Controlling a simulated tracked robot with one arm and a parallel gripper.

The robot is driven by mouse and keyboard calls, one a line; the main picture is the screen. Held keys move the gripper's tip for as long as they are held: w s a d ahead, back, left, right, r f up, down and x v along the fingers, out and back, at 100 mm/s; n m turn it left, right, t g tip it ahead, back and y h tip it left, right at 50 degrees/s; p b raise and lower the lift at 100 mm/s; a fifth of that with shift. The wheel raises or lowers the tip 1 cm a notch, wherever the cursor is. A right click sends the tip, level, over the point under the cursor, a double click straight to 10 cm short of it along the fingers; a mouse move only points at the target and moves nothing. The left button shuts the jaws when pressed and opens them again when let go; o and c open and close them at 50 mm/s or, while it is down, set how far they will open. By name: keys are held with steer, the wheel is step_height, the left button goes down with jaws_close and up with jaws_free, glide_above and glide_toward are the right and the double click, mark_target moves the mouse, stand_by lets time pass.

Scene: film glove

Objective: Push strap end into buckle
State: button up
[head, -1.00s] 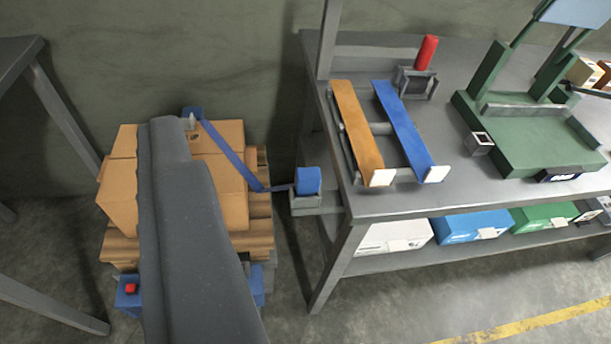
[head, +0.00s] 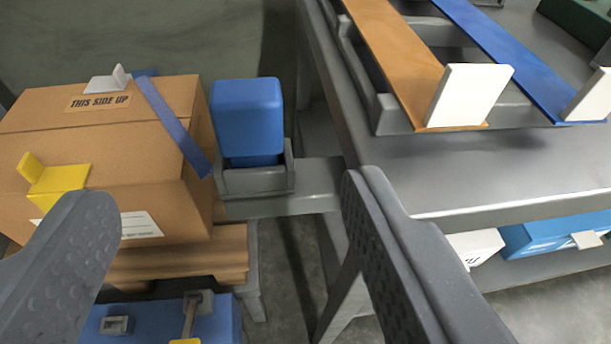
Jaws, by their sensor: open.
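A blue strap (head: 172,125) runs down across the right part of a cardboard carton (head: 150,92). Its lower end is near the carton's right edge, and I cannot tell whether it continues behind. A blue block (head: 247,118) stands upright in a grey holder (head: 257,180) right of the carton. Small grey metal fittings (head: 116,325) sit on a blue body (head: 155,318) at the bottom left; I cannot tell whether one is the buckle. My gripper (head: 230,192) is open and empty, its fingers wide apart, one at lower left and one right of centre.
The carton sits on a wooden pallet (head: 180,268), with a yellow corner piece (head: 58,180) and a white one (head: 108,80). A grey bench (head: 480,172) at right carries an orange strip (head: 400,60) and a blue strip (head: 510,55) with white end tabs. Boxes stand below it.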

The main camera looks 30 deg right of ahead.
mark_target(247, 94)
steer(key=b+x, duration=0.2)
steer(key=x, duration=0.6)
steer(key=shift+w+d+f, duration=0.15)
steer(key=shift+w+f, duration=0.05)
steer(key=shift+w, duration=0.1)
steer(key=shift+f+b+x, duration=0.2)
steer(key=shift+b+x, duration=0.75)
steer(key=shift+x, duration=1.6)
steer(key=c, duration=1.1)
